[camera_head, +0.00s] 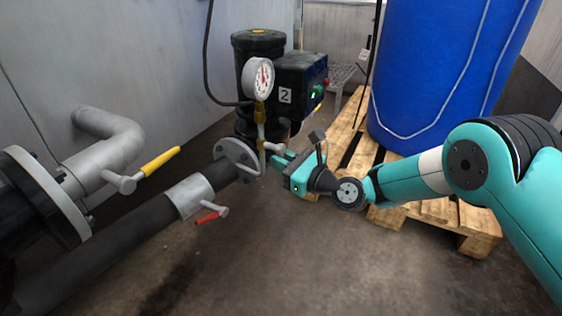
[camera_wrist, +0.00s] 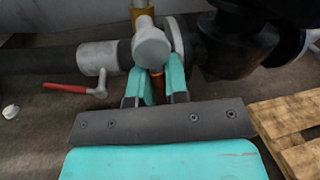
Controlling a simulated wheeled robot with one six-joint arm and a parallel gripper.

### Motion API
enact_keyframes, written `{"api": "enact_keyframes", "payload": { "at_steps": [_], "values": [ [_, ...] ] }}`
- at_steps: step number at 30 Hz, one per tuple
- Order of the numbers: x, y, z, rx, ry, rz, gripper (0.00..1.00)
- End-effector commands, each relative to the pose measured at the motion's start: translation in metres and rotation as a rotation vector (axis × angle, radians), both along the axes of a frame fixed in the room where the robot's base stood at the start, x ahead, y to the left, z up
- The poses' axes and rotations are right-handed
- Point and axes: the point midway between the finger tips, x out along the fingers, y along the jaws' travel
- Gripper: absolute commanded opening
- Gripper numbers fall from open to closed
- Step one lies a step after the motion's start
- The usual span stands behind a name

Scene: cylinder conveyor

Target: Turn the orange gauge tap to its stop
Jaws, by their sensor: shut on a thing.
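The orange gauge tap's handle (camera_wrist: 158,90) shows as a narrow orange-brown strip between my fingers in the wrist view. Its grey rounded body (camera_wrist: 151,46) sits just beyond, partly covering the fingertips. My gripper (camera_wrist: 156,78) is shut on the handle, with one teal finger on each side. In the head view my gripper (camera_head: 274,161) reaches in from the right to the pipe below the gauge. The handle is hidden there. The round white pressure gauge (camera_head: 258,78) stands above on a brass stem (camera_head: 260,113).
A yellow-handled valve (camera_head: 160,162) and a red-handled valve (camera_head: 208,217) are on the pipework at left. A black pump (camera_head: 302,78) marked 2 stands behind. A blue drum (camera_head: 435,60) on a wooden pallet (camera_head: 392,217) is at right. The floor in front is clear.

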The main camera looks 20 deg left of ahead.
Motion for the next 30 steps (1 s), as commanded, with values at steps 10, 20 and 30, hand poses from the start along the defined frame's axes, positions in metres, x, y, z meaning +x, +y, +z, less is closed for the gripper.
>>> {"api": "enact_keyframes", "payload": {
  "at_steps": [10,20,30],
  "values": [
    [0.011,-0.001,0.002,-0.023,-0.311,-0.001,0.0],
    [0.019,-0.002,0.007,-0.049,-0.623,-0.001,0.0],
    [0.026,-0.003,0.016,-0.073,-0.946,-0.001,0.0]
  ]
}}
